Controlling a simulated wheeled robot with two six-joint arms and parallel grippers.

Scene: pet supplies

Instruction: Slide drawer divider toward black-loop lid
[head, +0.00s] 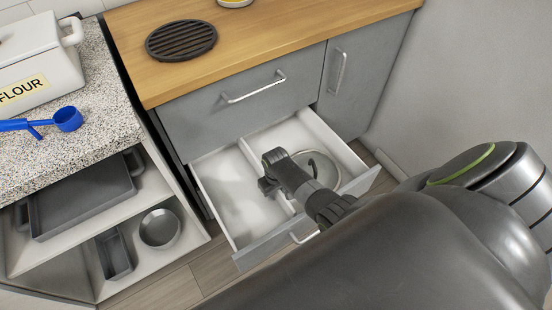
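An open white drawer (216,213) with a grey front sticks out of the lower cabinet. A thin white divider (247,152) runs from back to front inside it. My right gripper (266,186) is down in the drawer at the divider. Its fingers are small and dark here, so I cannot tell whether they touch or straddle the divider. My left gripper is out of view.
The left compartment looks empty. A closed drawer with a bar handle (254,88) is above. A wooden counter (280,35) holds a black round trivet (181,40). At left, a speckled counter (95,130) holds a flour tin (38,55) and a blue scoop (67,119).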

